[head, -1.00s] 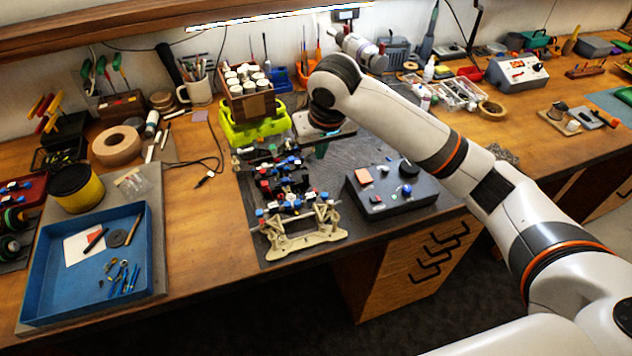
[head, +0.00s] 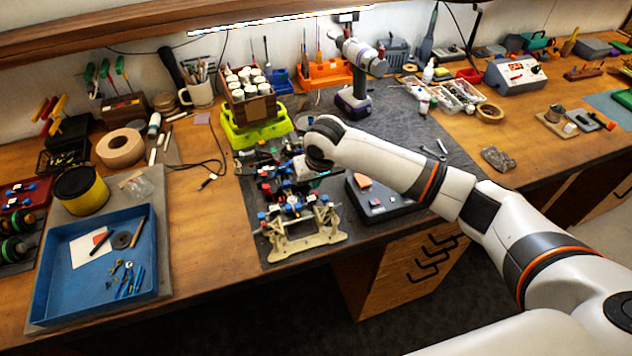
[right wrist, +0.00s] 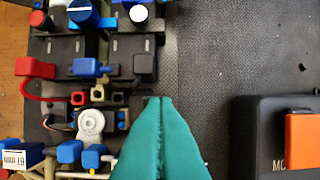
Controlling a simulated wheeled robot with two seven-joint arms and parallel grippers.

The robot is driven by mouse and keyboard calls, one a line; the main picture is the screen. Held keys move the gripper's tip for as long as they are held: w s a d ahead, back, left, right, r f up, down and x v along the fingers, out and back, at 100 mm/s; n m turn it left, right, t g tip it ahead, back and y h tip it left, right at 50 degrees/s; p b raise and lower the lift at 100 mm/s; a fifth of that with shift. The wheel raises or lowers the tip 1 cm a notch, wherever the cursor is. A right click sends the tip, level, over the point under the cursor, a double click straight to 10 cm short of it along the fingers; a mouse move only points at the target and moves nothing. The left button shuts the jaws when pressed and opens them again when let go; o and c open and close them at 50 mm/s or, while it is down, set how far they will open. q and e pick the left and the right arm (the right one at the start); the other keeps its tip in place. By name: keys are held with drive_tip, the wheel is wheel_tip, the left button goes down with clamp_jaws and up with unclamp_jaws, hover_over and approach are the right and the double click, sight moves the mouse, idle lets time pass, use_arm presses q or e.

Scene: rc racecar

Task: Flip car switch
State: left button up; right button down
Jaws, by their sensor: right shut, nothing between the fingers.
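The racecar chassis (head: 302,232) sits on the dark mat, its cream-coloured end toward me. Red, blue and black parts cover its deck. My right gripper shows in the right wrist view (right wrist: 160,99) as two teal fingers pressed together, with nothing between them. The fingertips are over the right side of the car's deck in that view, just right of a white round horn (right wrist: 90,122). In the head view my right arm hides the fingertips and part of the car. A red block (right wrist: 35,67) with a red wire is at left. I cannot tell which part is the switch.
A dark control box (head: 375,207) with an orange square on top stands right of the car, partly under my arm. A green bin (head: 240,138) is behind the car. A cordless drill (head: 352,100) stands at the back. A blue tray (head: 55,290) lies at left.

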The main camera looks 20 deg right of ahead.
drive_tip(key=shift+f, duration=1)
